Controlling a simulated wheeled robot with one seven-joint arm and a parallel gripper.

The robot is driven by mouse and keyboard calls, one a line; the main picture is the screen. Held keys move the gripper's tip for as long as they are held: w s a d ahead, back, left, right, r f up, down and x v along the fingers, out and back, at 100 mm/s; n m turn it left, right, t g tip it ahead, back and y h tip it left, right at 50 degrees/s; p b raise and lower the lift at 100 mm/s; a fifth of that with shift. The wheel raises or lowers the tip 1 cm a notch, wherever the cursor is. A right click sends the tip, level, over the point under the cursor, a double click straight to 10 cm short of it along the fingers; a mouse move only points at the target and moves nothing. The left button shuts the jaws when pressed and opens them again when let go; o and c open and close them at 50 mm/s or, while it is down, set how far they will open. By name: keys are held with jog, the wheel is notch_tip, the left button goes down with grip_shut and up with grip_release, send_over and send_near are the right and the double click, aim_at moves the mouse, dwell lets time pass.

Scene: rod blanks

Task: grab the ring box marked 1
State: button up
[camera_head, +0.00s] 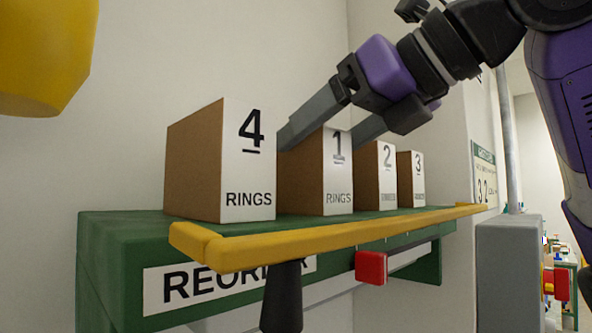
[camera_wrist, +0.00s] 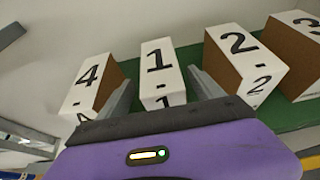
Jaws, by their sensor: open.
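The ring box marked 1 (camera_head: 337,172) is a brown box with a white front labelled RINGS, standing upright on the green shelf between boxes 4 and 2. It also shows in the wrist view (camera_wrist: 160,72). My gripper (camera_head: 322,128) is open. In the head view one finger reaches between box 4 and box 1, and the other crosses near the top of box 1. In the wrist view the fingers (camera_wrist: 158,95) lie one on each side of box 1. I cannot tell whether either finger touches it.
Box 4 (camera_head: 249,165), also marked RINGS, stands close on the left. Box 2 (camera_head: 387,175) and box 3 (camera_head: 417,180) stand to the right. A yellow rail (camera_head: 330,236) edges the green shelf (camera_head: 120,245). A yellow object (camera_head: 45,55) hangs at upper left.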

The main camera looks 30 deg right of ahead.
jog(key=x, duration=0.1)
jog(key=p+x, duration=0.1)
jog(key=x, duration=0.1)
jog(key=shift+w+r, duration=0.1)
jog(key=shift+w, duration=0.35)
jog(key=shift+w+f, duration=0.3)
jog(key=shift+w, duration=0.1)
jog(key=c, duration=1.6)
jog(key=shift+r, duration=0.1)
jog(key=shift+c, duration=0.2)
